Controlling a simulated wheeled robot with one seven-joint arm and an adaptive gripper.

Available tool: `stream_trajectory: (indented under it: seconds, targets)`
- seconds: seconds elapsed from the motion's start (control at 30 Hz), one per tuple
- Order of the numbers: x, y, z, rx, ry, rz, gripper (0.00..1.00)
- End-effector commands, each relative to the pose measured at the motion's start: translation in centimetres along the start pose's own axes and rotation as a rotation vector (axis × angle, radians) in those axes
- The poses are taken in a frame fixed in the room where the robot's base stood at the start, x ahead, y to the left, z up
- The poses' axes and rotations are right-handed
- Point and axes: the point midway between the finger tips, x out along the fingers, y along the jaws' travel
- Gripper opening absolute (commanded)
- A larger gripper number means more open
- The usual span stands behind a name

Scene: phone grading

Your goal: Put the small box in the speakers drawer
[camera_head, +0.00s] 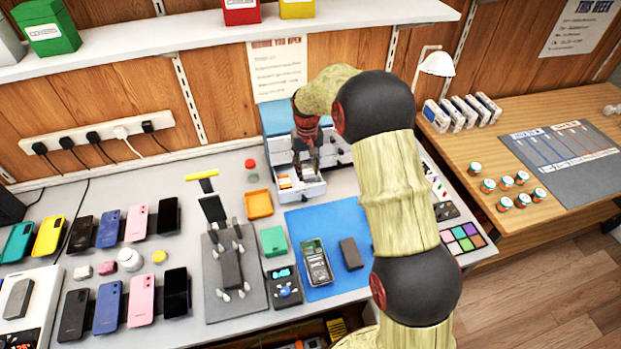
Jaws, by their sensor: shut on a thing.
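My gripper (305,160) points down over a pulled-out drawer (312,190) of the small drawer unit (277,118) at the back of the bench. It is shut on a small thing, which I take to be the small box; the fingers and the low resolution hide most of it. Orange and white small items (285,182) lie in the left part of the open drawer. I cannot read any drawer label, and I cannot tell whether the held thing touches the drawer floor. My arm covers the right side of the unit.
An orange tray (259,204) and a red-capped jar (251,170) stand left of the drawer. Several phones fill the left bench. A white lamp (436,63) stands behind my arm.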

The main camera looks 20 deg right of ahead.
Motion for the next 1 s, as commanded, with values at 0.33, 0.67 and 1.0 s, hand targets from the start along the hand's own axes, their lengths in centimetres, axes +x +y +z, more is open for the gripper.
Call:
stream_trajectory:
  seconds: [0.33, 0.67, 1.0]
  targets:
    - [0.7, 0.1, -1.4, 0.004, 0.0, 0.0, 0.14]
    - [2.9, 0.1, -1.4, 0.004, 0.0, 0.0, 0.14]
    - [5.1, 0.1, -1.3, 0.004, -0.001, 0.0, 0.14]
